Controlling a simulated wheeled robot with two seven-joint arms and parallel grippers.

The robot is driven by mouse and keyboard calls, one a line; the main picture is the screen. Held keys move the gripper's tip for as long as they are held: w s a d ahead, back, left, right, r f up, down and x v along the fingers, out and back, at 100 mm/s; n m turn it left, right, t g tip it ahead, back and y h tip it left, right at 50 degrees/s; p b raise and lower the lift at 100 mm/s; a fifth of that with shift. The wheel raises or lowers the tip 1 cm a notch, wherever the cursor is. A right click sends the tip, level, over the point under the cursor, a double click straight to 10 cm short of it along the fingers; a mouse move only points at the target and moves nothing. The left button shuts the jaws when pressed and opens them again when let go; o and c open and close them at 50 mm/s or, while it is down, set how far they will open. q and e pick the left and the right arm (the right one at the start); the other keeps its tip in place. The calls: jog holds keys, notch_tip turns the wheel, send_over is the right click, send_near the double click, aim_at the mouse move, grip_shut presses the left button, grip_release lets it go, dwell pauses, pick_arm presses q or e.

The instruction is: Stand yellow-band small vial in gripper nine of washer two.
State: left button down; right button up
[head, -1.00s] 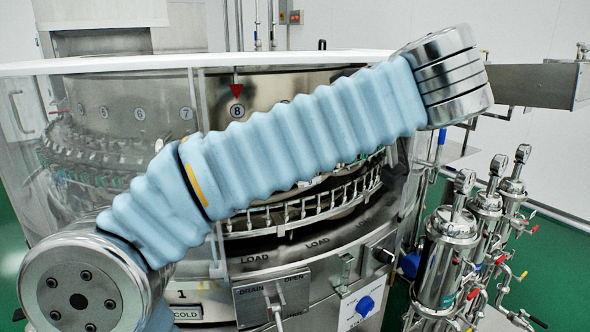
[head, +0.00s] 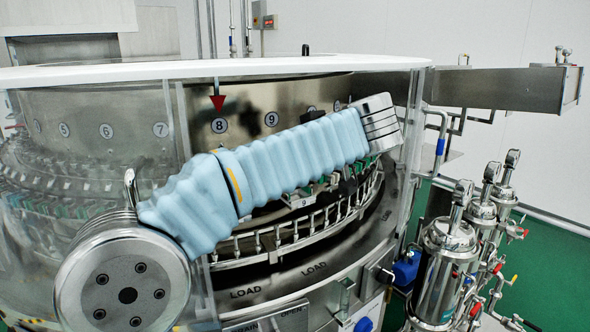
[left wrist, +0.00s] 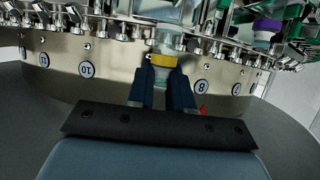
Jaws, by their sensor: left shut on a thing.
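The yellow-band small vial (left wrist: 163,62) is clasped between the dark fingers of my left gripper (left wrist: 163,84) in the left wrist view. Its clear body extends toward the row of metal grippers (left wrist: 112,28) along that view's top edge; I cannot tell whether it touches them. In the head view my left arm reaches into washer two (head: 130,70), and its links hide most of the gripper and the vial. A small white tag reading 9 (head: 305,202) shows on the ring below the arm. My right gripper is out of view.
A purple-banded vial (left wrist: 267,25) hangs among green clips at the upper right of the wrist view. Round number plates line the drum, with 8 (head: 219,125) under a red arrow (head: 217,103). Metal filter housings (head: 446,255) stand outside at the right.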

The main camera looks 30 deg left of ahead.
pick_arm(q)
jog(key=shift+w+a+f, duration=0.2)
jog(key=shift+w+f, duration=0.25)
jog(key=shift+f, duration=0.15)
jog(key=f, duration=0.2)
jog(key=w+f, duration=0.1)
jog(key=f, duration=0.1)
jog(key=shift+w+a, duration=0.1)
jog(key=shift+a, duration=0.2)
jog(key=shift+f, duration=0.3)
jog(key=shift+f, duration=0.35)
jog(key=c, duration=1)
grip_release()
jog(key=shift+r, duration=0.4)
jog(key=v, duration=1.2)
